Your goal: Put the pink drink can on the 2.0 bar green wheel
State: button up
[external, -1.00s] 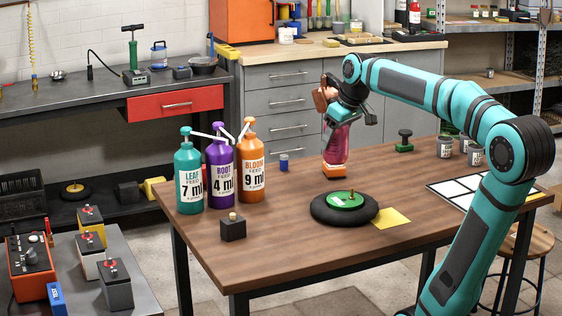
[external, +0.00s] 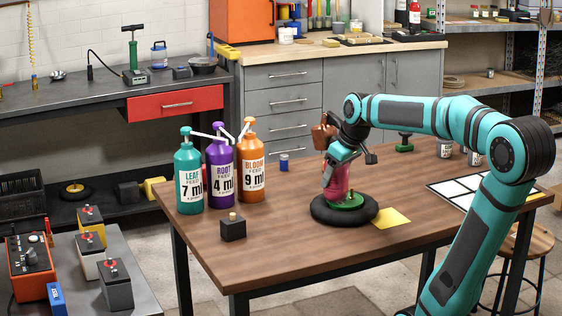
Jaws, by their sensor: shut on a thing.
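My gripper (external: 340,164) is shut on the pink drink can (external: 337,184), gripping its upper part from above. The can is close to upright, with its lower end at the back left of the green wheel hub (external: 348,202). The hub sits inside a black tire (external: 326,215) lying flat on the wooden table. The can overlaps the hub and tire in the picture; I cannot tell whether its base touches them. The hub's gauge or label is too small to read, and part of the hub is hidden by the can.
Three pump bottles, teal (external: 189,180), purple (external: 220,175) and orange (external: 250,170), stand at the table's left. A dark block (external: 232,231) is in front of them. A yellow card (external: 391,218) lies right of the tire. A white-panelled tray (external: 465,190) lies farther right.

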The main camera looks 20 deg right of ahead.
jog(key=shift+f, duration=0.25)
jog(key=o, duration=0.9)
jog(key=v, duration=1.2)
jog(key=shift+r, duration=0.3)
jog(key=shift+d, duration=0.1)
